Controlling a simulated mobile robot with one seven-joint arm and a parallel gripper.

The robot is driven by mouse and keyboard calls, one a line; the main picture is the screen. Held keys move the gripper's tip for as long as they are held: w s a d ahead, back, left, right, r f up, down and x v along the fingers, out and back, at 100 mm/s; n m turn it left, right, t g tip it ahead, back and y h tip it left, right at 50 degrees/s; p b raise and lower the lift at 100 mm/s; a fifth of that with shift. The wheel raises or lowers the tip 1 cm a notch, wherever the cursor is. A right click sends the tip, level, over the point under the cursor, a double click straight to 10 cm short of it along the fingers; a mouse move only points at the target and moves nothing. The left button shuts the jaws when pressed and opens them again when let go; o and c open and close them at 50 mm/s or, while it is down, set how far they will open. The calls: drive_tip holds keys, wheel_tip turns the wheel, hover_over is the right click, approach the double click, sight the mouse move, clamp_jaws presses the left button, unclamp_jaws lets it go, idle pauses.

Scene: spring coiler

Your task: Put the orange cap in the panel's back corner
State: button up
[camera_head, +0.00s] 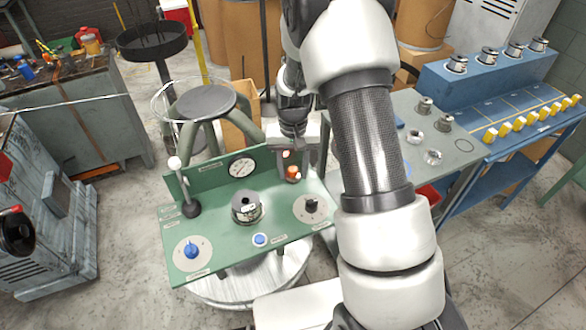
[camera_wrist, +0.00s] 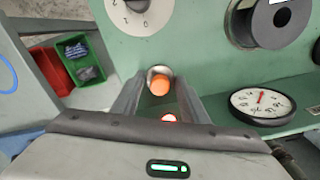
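The small orange cap (camera_head: 293,172) is at the back of the green panel (camera_head: 278,238), right of the gauge. My gripper (camera_head: 291,158) reaches down over it from behind. In the wrist view the cap (camera_wrist: 160,86) sits between the two fingertips, with a silvery rim behind it. The fingers stand apart, one on each side and close to it. I cannot tell whether they touch it, or whether the cap rests on the panel. A small red-lit spot (camera_wrist: 169,118) shows nearer the palm. My arm hides part of the panel's right end.
The panel carries a gauge (camera_head: 242,167), a central dark spool (camera_head: 246,207), a black knob (camera_head: 311,204), a blue knob (camera_head: 191,250), a blue button (camera_head: 260,239) and a white-topped lever (camera_head: 176,165). A stool (camera_head: 207,103) stands behind. A blue bench (camera_head: 497,95) is at right.

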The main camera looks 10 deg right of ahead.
drive_tip(key=shift+o, duration=1.4)
